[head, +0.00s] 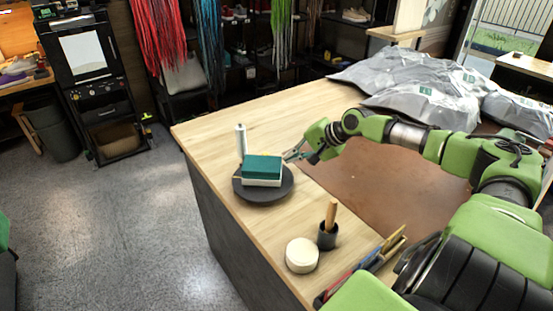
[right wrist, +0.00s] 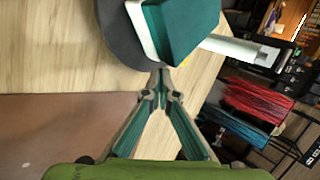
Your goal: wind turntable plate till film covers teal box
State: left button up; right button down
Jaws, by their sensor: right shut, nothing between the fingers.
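The teal box (head: 262,167) sits on the round dark turntable plate (head: 264,197) near the table's left edge. Its top is teal and its lower part white; I cannot make out film on it. A white upright roll (head: 240,140) stands just behind the box. My right gripper (head: 287,156) is shut and empty, just right of the box. In the right wrist view, its fingertips (right wrist: 160,70) meet near the rim of the plate (right wrist: 122,40), close below the teal box (right wrist: 185,28); contact cannot be told. The white roll (right wrist: 240,47) shows there too. My left gripper is out of view.
A dark cup (head: 327,238) with a wooden handle and a round white object (head: 301,256) stand at the table's front. A brown mat (head: 375,180) covers the middle. Silvery bags (head: 420,82) lie at the back. Bare wood (head: 225,128) surrounds the plate's far side.

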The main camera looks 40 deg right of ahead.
jog(key=shift+w+a+f, duration=0.25)
jog(key=shift+w+f, duration=0.1)
jog(key=shift+w, duration=0.15)
jog(key=shift+w+a+f+p, duration=0.1)
jog(key=shift+w+a+p, duration=0.1)
jog(key=shift+w, duration=0.45)
jog(key=shift+w+a+f+p, duration=0.1)
jog(key=shift+w+a+p, duration=0.1)
jog(key=shift+w, duration=0.5)
jog(key=shift+w+a+f+p, duration=0.1)
jog(key=shift+w+a+p, duration=0.1)
jog(key=shift+w, duration=0.45)
jog(key=shift+w+a+n+y+b, duration=0.15)
jog(key=shift+w+n+y+b, duration=0.45)
jog(key=shift+n+y+b, duration=0.25)
